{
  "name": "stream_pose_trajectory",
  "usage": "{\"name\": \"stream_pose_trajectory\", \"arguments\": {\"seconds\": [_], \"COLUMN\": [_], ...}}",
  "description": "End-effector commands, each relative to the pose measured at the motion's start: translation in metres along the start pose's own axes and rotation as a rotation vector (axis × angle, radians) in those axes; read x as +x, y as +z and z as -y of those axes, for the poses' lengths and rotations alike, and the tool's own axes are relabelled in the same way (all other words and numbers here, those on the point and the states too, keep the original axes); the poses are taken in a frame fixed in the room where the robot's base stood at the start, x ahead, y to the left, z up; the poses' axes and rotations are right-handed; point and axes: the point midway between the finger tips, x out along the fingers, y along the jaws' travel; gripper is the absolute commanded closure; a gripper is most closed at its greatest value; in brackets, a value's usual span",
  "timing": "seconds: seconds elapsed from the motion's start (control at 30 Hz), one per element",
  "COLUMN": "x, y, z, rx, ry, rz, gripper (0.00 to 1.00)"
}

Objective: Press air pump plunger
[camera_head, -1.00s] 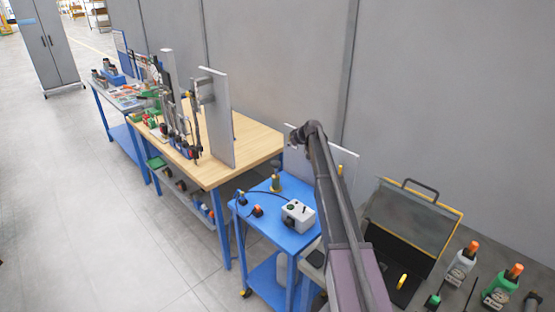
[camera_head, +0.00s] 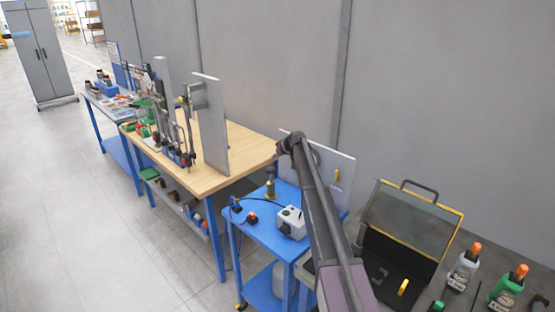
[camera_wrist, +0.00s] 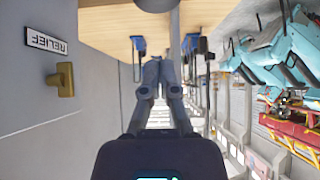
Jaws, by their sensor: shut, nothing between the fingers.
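I cannot single out the air pump plunger for certain. A dark rounded knob (camera_wrist: 157,4) is cut off by the top edge of the wrist view. My gripper (camera_wrist: 158,64) is shut and empty, with its grey fingers below that knob in the picture; I cannot tell the gap between them. In the head view my arm crosses in front of the cart, and my gripper does not show there.
A grey panel with a RELIEF label (camera_wrist: 46,46) and a brass handle (camera_wrist: 61,80) is left of my fingers. A white box (camera_head: 291,223) sits on the cart. A wooden workbench (camera_head: 240,143) is at left.

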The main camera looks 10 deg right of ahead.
Motion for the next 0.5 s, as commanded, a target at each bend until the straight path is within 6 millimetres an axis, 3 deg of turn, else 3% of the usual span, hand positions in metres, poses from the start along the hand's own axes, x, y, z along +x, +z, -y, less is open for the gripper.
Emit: {"name": "stream_pose_trajectory", "arguments": {"seconds": [0.2,0.5], "x": [0.028,0.043], "y": [0.002,0.018], "z": [0.000,0.001], "rx": [-0.002,-0.001], "ry": [-0.001,0.000], "rz": [0.000,0.000], "gripper": [1.00,1.00]}}
